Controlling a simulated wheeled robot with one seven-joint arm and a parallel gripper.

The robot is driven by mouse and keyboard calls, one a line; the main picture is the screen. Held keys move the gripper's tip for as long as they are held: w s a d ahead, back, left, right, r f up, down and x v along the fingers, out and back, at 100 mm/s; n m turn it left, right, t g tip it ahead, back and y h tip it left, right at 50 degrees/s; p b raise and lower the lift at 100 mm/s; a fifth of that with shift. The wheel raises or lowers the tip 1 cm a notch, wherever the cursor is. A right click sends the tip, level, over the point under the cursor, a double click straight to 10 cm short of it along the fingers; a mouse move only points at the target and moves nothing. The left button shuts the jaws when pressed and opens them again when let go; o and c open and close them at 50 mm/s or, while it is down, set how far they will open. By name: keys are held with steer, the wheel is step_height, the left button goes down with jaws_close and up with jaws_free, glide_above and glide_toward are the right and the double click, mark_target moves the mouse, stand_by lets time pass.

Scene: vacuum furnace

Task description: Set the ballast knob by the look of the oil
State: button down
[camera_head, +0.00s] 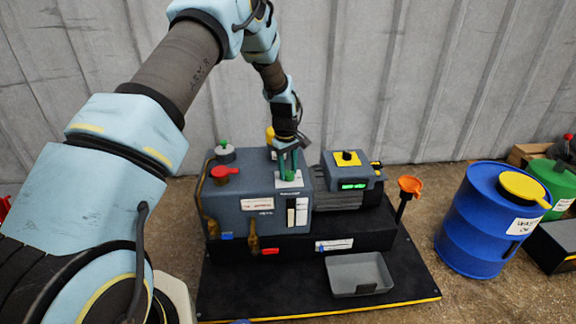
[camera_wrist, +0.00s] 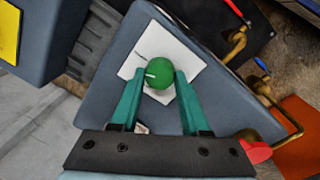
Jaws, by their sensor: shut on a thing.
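The ballast knob (camera_wrist: 160,72) is round and green with a short white pointer mark, on a white plate (camera_wrist: 190,50) on top of the grey pump (camera_head: 262,190). My gripper (camera_wrist: 160,80) has its two green fingers on either side of the knob, closed on it. In the head view my gripper (camera_head: 289,170) reaches down onto the pump top from above, and its fingers hide most of the knob. The white mark points toward the left in the wrist view. An upright oil window (camera_head: 297,212) on the pump front looks pale with a dark strip; its oil is too small to judge.
The motor with a yellow-topped box (camera_head: 347,165) is at right.

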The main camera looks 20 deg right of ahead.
mark_target(286, 172)
steer(key=shift+m+p, duration=0.85)
steer(key=shift+m, duration=1.15)
steer(key=shift+c, duration=1.9)
jaws_free()
step_height(286, 172, up, 11)
steer(key=p, duration=0.1)
steer(key=shift+a, duration=0.25)
steer(key=shift+w+f, duration=0.1)
